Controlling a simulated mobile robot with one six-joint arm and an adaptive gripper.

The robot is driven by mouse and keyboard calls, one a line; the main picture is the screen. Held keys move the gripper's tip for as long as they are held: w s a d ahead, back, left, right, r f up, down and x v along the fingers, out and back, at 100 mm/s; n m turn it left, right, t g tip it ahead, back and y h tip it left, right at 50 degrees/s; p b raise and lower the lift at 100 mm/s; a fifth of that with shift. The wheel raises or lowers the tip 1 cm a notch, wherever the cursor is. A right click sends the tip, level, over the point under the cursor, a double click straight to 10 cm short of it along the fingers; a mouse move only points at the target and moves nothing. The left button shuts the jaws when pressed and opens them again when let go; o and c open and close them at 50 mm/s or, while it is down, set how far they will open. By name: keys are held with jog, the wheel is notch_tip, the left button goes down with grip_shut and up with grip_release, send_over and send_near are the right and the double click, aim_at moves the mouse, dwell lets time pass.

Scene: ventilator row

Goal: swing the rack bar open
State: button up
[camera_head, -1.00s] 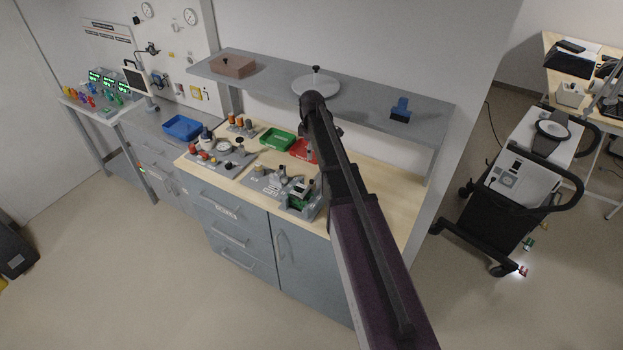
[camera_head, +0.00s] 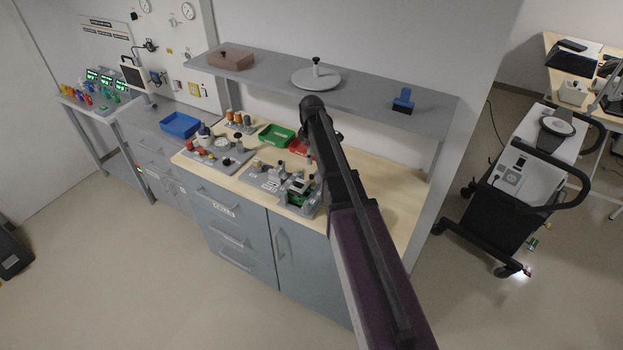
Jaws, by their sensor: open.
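I cannot pick out the rack bar with certainty. Several small fixtures stand on the wooden bench top (camera_head: 405,190). One is a grey fixture with a green part (camera_head: 299,190) near the front edge, left of my arm. Left of it is a grey plate with knobs and a round dial (camera_head: 221,141). Behind that is a small rack with orange-topped pieces (camera_head: 238,119). My arm reaches up from the lower right over the bench to a dark joint. No jaws can be made out; the arm hides whatever is behind it.
A grey shelf (camera_head: 365,91) overhangs the bench, with a brown box (camera_head: 231,60), a round white plate (camera_head: 316,78) and a blue-handled tool (camera_head: 403,101). Blue (camera_head: 180,125), green (camera_head: 276,135) and red (camera_head: 299,147) trays stand below. A wheeled cart (camera_head: 515,185) is at right. Floor in front is clear.

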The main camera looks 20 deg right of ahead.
aim_at(311, 175)
jog(key=shift+f+b, duration=4.15)
jog(key=shift+f, duration=0.25)
grip_shut()
